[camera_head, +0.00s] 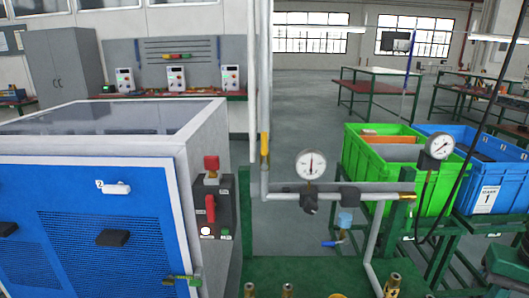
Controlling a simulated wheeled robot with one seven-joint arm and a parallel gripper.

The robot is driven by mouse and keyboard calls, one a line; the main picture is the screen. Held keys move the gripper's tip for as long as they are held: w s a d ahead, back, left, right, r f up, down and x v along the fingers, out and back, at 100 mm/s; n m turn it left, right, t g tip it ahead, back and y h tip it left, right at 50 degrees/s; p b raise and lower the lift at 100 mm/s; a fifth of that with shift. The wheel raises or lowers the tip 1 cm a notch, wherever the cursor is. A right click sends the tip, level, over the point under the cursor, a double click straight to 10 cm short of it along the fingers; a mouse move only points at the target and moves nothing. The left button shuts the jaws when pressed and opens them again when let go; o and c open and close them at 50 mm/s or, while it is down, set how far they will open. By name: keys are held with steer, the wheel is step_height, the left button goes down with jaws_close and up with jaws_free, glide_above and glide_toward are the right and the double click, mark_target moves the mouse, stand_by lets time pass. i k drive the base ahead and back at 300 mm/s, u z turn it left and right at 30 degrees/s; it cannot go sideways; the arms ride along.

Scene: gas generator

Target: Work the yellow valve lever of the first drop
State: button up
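A yellow valve lever (265,144) shows on the grey vertical pipe (264,80) near the middle of the camera_head view. The lever stands upright, in line with the pipe. The pipe bends below it into a horizontal run toward the right. A blue valve lever (332,243) sits lower and to the right, below a light blue fitting (345,218). I cannot tell from the frame which drop is the first. My gripper is not in view.
A generator cabinet (90,215) with a blue front stands at left. Two gauges (310,165) (440,147) rise from the piping. Brass fittings (288,291) line the bottom edge. Green (430,192) and blue (510,185) crates stand at right. Open floor (308,100) lies behind.

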mark_target(264, 150)
steer(key=z, duration=1.05)
steer(key=k, duration=1.6)
steer(key=u, duration=1.05)
steer(key=i, duration=1.05)
